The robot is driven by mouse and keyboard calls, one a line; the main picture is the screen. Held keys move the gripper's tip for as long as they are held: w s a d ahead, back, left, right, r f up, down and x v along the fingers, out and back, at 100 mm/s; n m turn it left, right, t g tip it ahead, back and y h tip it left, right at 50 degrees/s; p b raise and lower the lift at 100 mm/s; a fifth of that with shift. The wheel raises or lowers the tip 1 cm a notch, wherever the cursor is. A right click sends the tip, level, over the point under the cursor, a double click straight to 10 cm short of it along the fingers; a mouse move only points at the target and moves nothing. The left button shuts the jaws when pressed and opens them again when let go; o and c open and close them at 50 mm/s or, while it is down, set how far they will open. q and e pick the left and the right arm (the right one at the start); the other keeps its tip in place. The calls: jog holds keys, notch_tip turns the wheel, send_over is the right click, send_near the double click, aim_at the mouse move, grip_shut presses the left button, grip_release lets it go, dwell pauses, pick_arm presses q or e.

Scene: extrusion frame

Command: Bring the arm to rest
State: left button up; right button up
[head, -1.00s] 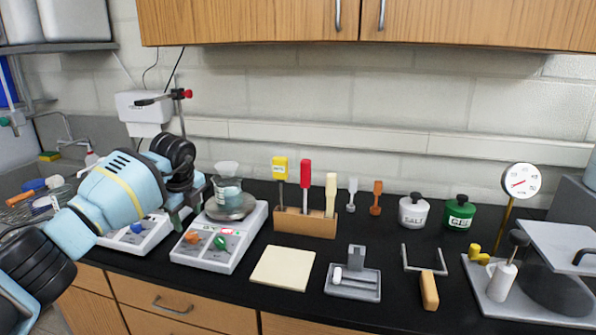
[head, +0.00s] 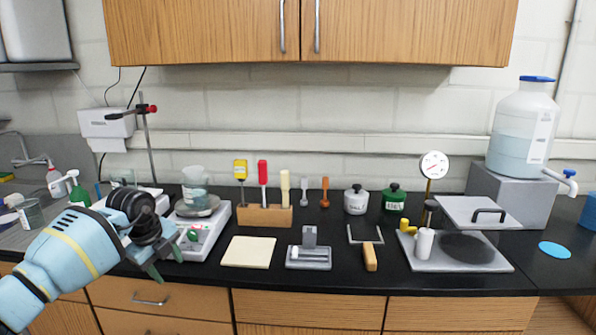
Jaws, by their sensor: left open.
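My left arm (head: 75,250) comes in from the lower left, with its black wrist toward the bench. My left gripper (head: 162,262) is open and looks empty. Its green-grey fingers point down and right, in front of the left part of the white hotplate stirrer (head: 212,240). A glass beaker (head: 195,190) stands on that stirrer's round plate, apart from the gripper. My right gripper is not in view.
A wooden block (head: 263,216) holds several coloured-handled tools. A cream pad (head: 248,252), a small grey tray (head: 309,257) and a press with a dial gauge (head: 434,166) stand to the right. A large water jug (head: 524,130) sits at far right. Black bench top (head: 340,285) is bare along the front.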

pick_arm(q)
jog(key=s+d+f+m+h, duration=0.1)
jog(key=d+f+m+h, duration=0.15)
jog(key=d+f, duration=0.45)
jog(key=s+d+f+n+t+h, duration=0.2)
jog(key=s+d+h, duration=0.45)
jog(key=d, duration=0.35)
jog(key=s+d+f+n+t+h, duration=0.25)
jog(key=s+d+h, duration=0.4)
jog(key=d, duration=0.35)
jog(key=s+a+f+n+y, duration=0.5)
jog(key=s+f+n, duration=0.1)
jog(key=s, duration=0.3)
jog(key=s+a+f+n+t+y, duration=0.1)
jog(key=s+a+f+n+y, duration=0.3)
jog(key=s, duration=0.5)
jog(key=s+a+f+n+t+y, duration=0.1)
jog(key=s+a+f+n+y, duration=0.4)
jog(key=s+a+f+n, duration=0.2)
notch_tip(320, 180, down, 3)
jog(key=shift+s+a+f+n+y, duration=0.2)
jog(key=shift+s+n+y, duration=0.15)
jog(key=shift+s+n, duration=0.9)
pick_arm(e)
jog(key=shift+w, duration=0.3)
pick_arm(q)
jog(key=shift+c, duration=0.2)
